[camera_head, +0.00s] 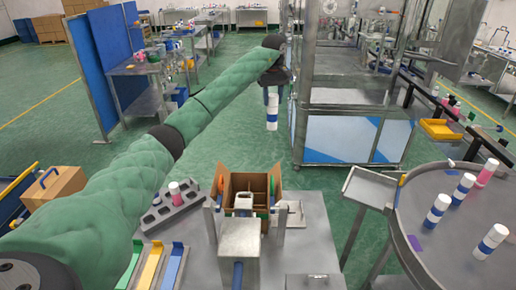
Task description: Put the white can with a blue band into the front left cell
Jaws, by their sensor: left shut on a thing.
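My left gripper (275,80) is at the end of my green arm, which reaches from the lower left to the upper middle. It is shut on a white can with a blue band (272,104), which hangs upright below it. The can is above and beyond the open cardboard box (229,188), apart from it. A grey rack with cells (172,212) lies on the table left of the box, with a white and pink can (175,191) at its far side. I cannot tell which cell is the front left one. My right gripper is not in view.
A metal press-like device (239,240) stands in front of the box. Several similar cans, such as one white and blue can (436,211), stand on a round table (425,255) at the right. Green, yellow and blue strips (152,265) lie at the lower left.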

